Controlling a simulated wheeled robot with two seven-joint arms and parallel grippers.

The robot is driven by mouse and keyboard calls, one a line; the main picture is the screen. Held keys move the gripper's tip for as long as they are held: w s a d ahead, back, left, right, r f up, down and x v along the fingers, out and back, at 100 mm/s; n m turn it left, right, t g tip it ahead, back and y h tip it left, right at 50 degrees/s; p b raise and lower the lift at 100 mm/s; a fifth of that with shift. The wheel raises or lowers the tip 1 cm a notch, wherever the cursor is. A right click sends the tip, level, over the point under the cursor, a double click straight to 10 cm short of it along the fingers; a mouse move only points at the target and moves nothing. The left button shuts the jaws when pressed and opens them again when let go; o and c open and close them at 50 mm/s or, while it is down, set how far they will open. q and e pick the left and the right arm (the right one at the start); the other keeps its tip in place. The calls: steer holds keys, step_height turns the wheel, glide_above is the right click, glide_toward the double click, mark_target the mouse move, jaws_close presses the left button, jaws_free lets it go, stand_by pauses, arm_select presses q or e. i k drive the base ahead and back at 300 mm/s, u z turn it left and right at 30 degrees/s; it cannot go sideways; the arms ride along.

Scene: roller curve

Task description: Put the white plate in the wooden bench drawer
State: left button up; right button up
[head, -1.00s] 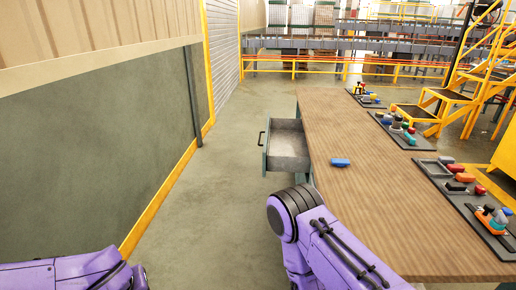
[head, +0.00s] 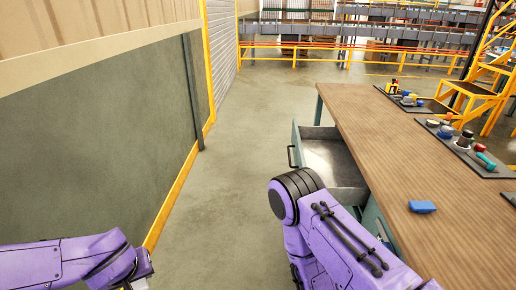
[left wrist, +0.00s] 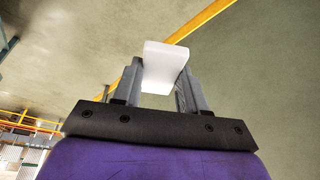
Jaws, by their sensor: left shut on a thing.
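The white plate (left wrist: 166,66) shows in the left wrist view as a pale, blocky piece between two grey fingers. My left gripper (left wrist: 162,82) is shut on it. In the head view my left arm comes in at the lower left, and its hand is mostly cut off by the bottom edge. The wooden bench (head: 385,150) stands at the right. Its grey drawer (head: 330,158) is pulled out on the left side and looks empty, with its near part hidden behind my right arm. My right gripper is not in view.
A blue object (head: 422,207) lies on the bench top near its left edge. Dark tool trays (head: 468,148) with several coloured items line the bench's far right side. Free floor (head: 230,190) lies between the bench and the green-grey wall (head: 90,150) with its yellow edge.

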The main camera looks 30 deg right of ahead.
mark_target(327, 158)
steer(key=i, duration=1.6)
steer(key=z, duration=3.25)
steer(key=i, duration=0.5)
steer(key=z, duration=0.05)
